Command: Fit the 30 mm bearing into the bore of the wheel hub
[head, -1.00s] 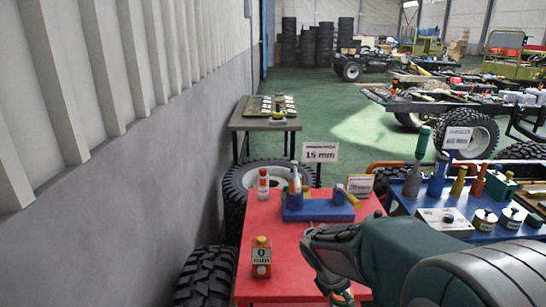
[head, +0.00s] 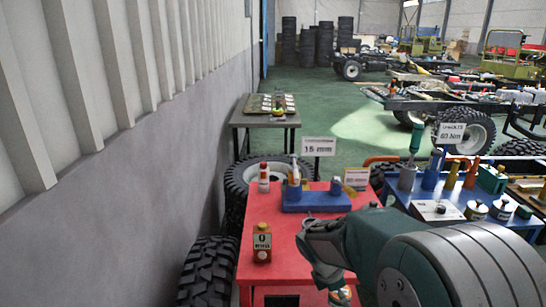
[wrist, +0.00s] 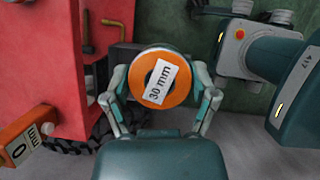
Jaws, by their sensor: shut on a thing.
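My gripper (wrist: 163,92) is shut on the 30 mm bearing (wrist: 180,95), an orange ring with a white "30 mm" label across it. The two fingers press on its left and right sides. A wheel with a pale hub (head: 250,174) stands behind the red table, and another wheel (head: 466,136) is on the chassis at right. I cannot tell which hub has the bore.
A blue table (head: 437,216) with tools stands at right. A tyre (head: 207,272) stands between wall and red table.

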